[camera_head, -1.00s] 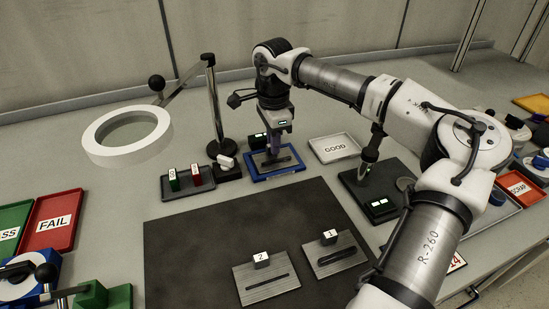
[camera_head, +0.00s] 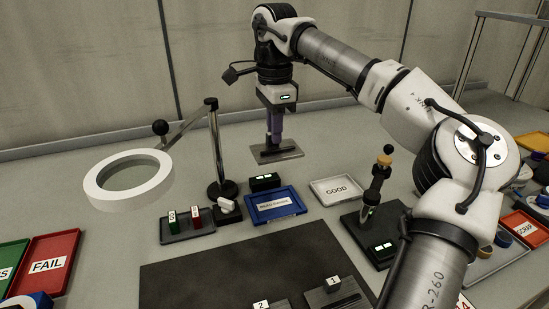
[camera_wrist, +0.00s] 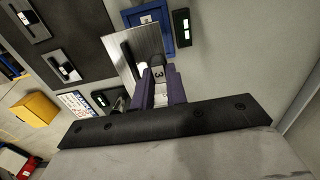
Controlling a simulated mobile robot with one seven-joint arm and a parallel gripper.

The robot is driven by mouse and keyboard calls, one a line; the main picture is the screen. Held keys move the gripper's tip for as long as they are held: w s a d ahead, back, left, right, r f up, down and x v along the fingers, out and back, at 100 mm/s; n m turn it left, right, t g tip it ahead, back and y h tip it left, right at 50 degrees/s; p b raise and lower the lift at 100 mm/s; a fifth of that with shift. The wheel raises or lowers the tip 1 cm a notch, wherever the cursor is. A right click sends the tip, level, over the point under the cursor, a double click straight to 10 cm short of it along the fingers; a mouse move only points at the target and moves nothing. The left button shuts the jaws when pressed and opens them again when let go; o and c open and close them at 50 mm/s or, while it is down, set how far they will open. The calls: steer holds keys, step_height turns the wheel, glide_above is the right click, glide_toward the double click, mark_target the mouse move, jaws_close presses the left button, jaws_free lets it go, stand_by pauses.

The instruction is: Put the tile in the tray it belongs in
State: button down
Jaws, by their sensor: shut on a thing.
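My gripper (camera_head: 274,138) is shut on a grey metal tile (camera_head: 283,155) with a dark slot. It holds the tile in the air, above and behind the blue tray (camera_head: 252,219). In the wrist view the tile (camera_wrist: 142,37) has a small tag reading 3 between my fingers (camera_wrist: 160,92). The blue tray is empty, with a label too small to read surely. A white tray labelled GOOD (camera_head: 322,183) stands right of it. A red tray labelled FAIL (camera_head: 70,241) is at the left. An orange tray labelled SCRAP (camera_head: 541,241) is at the far right.
A ring magnifier (camera_head: 94,195) on a post stands left of my gripper. A rack with green and red blocks (camera_head: 203,235) and a small black box (camera_head: 263,182) are near the blue tray. Tiles tagged 1 (camera_head: 328,298) and 2 lie on the dark mat (camera_head: 200,273).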

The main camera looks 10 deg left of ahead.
step_height(320, 180, up, 5)
steer(key=shift+r, duration=0.1)
steer(key=shift+r+p, duration=1.55)
steer(key=shift+p, duration=0.95)
